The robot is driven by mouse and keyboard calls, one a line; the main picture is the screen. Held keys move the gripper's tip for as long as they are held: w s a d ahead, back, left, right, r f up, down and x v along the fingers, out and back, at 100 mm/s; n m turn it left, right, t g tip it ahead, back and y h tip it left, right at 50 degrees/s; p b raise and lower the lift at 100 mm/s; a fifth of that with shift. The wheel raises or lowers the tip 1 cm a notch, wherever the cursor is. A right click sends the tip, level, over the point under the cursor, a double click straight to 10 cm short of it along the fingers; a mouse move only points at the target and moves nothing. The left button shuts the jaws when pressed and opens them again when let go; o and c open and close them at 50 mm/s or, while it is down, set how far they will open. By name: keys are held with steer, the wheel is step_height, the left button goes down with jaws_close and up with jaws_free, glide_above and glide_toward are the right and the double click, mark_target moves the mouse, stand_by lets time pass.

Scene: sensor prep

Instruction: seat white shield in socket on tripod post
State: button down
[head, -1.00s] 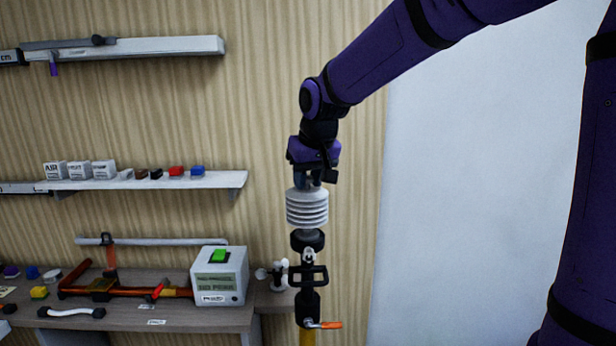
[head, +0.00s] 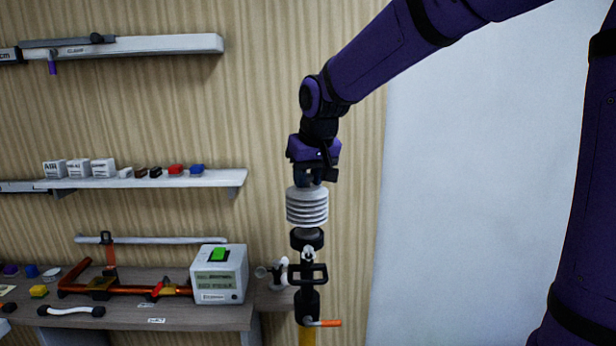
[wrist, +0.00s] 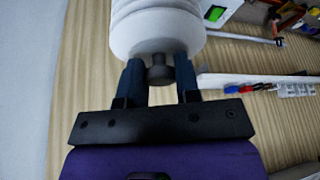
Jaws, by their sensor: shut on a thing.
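The white ribbed shield (head: 307,207) hangs upright below my gripper (head: 314,178) in the head view. My gripper is shut on the dark knob at the shield's top; the wrist view shows both fingers (wrist: 160,75) on either side of that knob, with the white shield (wrist: 157,28) beyond. The black round socket (head: 307,238) on top of the tripod post (head: 308,300) is directly under the shield. The shield's lower end is very close to the socket; I cannot tell whether they touch. The socket is not visible in the wrist view.
A workbench (head: 180,312) stands to the left with a white box with a green button (head: 219,273) and an orange-framed tool (head: 120,288). A shelf (head: 145,182) with small blocks is on the wall behind. An orange-handled lever (head: 325,323) sticks out from the post.

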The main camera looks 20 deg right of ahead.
steer(key=shift+f, duration=0.6)
stand_by(0.7)
steer(key=shift+c, duration=1.3)
jaws_free()
steer(key=shift+r, duration=3.45)
